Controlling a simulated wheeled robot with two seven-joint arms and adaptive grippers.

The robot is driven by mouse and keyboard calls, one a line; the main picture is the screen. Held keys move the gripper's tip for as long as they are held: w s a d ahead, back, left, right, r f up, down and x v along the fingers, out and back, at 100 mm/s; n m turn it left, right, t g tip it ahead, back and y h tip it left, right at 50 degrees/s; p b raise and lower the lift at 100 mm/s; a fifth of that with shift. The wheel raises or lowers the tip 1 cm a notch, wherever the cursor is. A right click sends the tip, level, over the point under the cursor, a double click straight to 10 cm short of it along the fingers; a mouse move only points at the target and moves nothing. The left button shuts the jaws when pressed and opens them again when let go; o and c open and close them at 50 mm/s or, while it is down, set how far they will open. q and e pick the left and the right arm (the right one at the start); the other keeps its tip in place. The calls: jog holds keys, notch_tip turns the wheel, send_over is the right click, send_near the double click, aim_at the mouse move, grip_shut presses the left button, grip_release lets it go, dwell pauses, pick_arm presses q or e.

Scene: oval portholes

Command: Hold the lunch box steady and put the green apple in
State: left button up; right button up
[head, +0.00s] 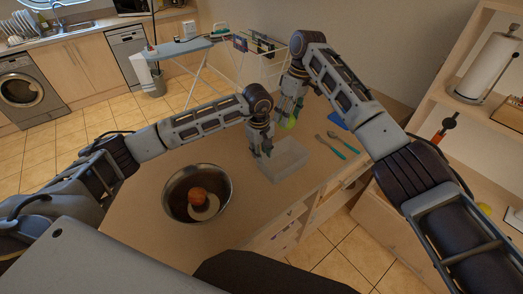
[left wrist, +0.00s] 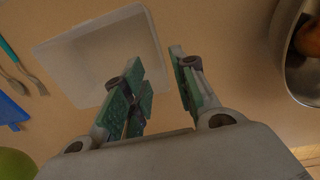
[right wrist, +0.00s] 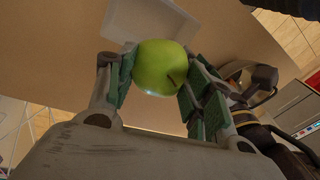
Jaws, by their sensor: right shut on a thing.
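The lunch box (head: 290,163) is a pale grey open box on the table. It shows empty in the left wrist view (left wrist: 98,50). My left gripper (head: 262,150) is low at the box's left side. In the left wrist view its fingers (left wrist: 158,92) are apart around the near corner of the box wall; I cannot tell whether they touch it. My right gripper (right wrist: 163,85) is shut on the green apple (right wrist: 158,66) and holds it above the table, just beyond the box in the head view. The apple (head: 291,123) is partly hidden there.
A metal bowl (head: 170,205) with a reddish-orange fruit (head: 197,195) and another pale item stands left of the box. A fork and spoon with teal handles (head: 338,146) and a blue item (head: 337,120) lie right of it. The table's near left is clear.

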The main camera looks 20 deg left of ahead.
aim_at(263, 174)
pick_arm(q)
jog(key=shift+w+d+f, duration=0.1)
jog(key=shift+w+f, duration=0.05)
jog(key=shift+f, duration=2.65)
jog(key=shift+w+d+f, duration=0.1)
jog(key=shift+w+f, duration=0.05)
jog(key=shift+f, duration=2.6)
grip_shut()
